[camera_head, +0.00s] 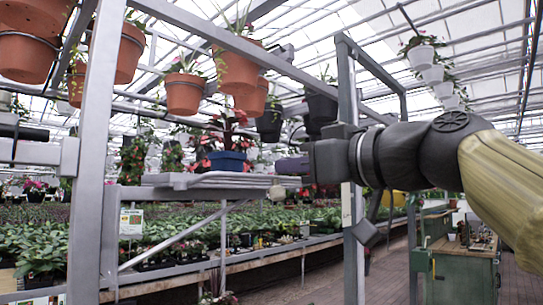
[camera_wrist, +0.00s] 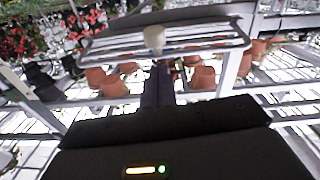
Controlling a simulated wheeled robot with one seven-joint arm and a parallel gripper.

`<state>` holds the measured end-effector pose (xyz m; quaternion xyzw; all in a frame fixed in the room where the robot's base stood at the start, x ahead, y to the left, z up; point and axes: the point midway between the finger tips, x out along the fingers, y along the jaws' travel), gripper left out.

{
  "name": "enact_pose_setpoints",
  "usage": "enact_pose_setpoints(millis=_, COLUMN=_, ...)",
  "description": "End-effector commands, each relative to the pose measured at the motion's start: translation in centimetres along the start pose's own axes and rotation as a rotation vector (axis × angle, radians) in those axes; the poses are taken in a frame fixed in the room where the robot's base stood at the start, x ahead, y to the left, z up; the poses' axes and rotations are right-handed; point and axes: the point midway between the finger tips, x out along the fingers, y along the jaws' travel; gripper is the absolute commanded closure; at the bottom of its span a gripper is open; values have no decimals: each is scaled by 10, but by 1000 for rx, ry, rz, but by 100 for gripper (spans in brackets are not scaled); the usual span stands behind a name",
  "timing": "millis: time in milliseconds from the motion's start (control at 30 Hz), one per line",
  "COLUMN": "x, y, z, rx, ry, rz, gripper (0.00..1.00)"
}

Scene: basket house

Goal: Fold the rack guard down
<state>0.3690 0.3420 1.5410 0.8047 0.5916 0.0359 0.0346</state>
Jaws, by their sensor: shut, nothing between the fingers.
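The rack guard (camera_head: 215,181) is a grey metal frame of rails, seen nearly edge-on at mid-height, left of my gripper in the head view. In the wrist view the guard (camera_wrist: 190,48) is a rounded frame crossing the upper part. A pale round knob (camera_head: 277,192) sits at its right end, and the knob also shows in the wrist view (camera_wrist: 154,38). My gripper (camera_head: 291,166) is shut and empty, close to the guard's knob end. In the wrist view its dark fingers (camera_wrist: 158,86) point toward the knob; contact cannot be told.
A grey upright post (camera_head: 92,150) stands at the left, and another post (camera_head: 352,240) stands near my wrist. Terracotta pots (camera_head: 237,72) hang overhead. A blue planter (camera_head: 228,160) shows behind the guard. Plant benches (camera_head: 180,267) lie beyond, with a paved aisle (camera_head: 385,275) at right.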

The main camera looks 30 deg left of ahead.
Motion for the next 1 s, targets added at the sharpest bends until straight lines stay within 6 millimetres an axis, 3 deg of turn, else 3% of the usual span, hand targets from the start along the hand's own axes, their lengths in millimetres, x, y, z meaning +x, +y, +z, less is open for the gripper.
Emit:
enact_pose_setpoints(millis=367, x=-3, y=-1, z=-5, rx=-1, ry=7, rz=-2, gripper=100)
enact_pose_setpoints(millis=633, x=-25, y=3, z=-31, rx=0, ry=8, rz=-4, gripper=100)
enact_pose_setpoints(millis=700, x=-33, y=2, z=-18, rx=2, ry=6, rz=-3, gripper=100)
enact_pose_setpoints(millis=1000, x=-70, y=-4, z=6, rx=0, ry=7, rz=-10, gripper=100)
